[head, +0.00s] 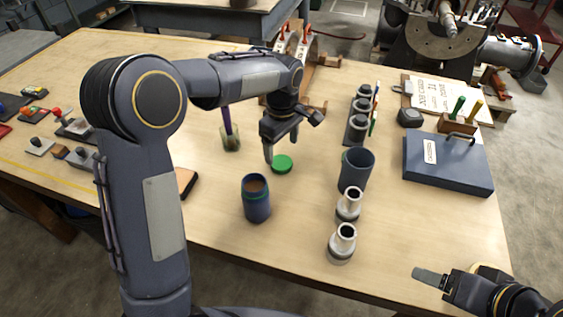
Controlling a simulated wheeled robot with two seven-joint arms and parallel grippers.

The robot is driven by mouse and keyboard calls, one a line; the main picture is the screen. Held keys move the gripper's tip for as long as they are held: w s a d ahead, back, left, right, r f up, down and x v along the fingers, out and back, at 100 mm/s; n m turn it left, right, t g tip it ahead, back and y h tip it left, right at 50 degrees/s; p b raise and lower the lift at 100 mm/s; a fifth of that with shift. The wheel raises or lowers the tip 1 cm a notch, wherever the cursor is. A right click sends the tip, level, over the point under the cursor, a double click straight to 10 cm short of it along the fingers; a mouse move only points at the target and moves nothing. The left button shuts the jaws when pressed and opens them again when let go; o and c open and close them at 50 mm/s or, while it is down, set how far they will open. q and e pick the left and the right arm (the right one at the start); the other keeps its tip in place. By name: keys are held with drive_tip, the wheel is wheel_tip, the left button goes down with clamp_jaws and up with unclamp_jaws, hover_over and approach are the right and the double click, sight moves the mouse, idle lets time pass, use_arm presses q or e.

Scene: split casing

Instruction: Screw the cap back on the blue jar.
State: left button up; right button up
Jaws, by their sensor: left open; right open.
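The blue jar (257,202) stands upright and uncapped on the wooden table, with a brown inside showing at its top. A green cap (282,164) lies flat on the table behind the jar and a little to its right. My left gripper (283,150) is open and points down beside the cap, with a finger close to the cap's left edge. I cannot tell whether it touches the cap. My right gripper (428,277) is open and empty at the front right edge of the table, far from the jar.
A dark blue cup (356,170) and two metal fittings (342,240) stand right of the jar. A glass with a purple item (230,138) is left of the cap. A blue case (447,163) lies at the right. Small parts (40,145) lie at the far left. The front middle is clear.

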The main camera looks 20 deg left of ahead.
sight(281, 162)
use_arm(q)
drive_tip(key=f, duration=0.4)
drive_tip(key=shift+s+f+p, duration=0.2)
drive_tip(key=shift+f+p, duration=0.1)
drive_tip(key=shift+f, duration=0.05)
drive_tip(key=c, duration=1)
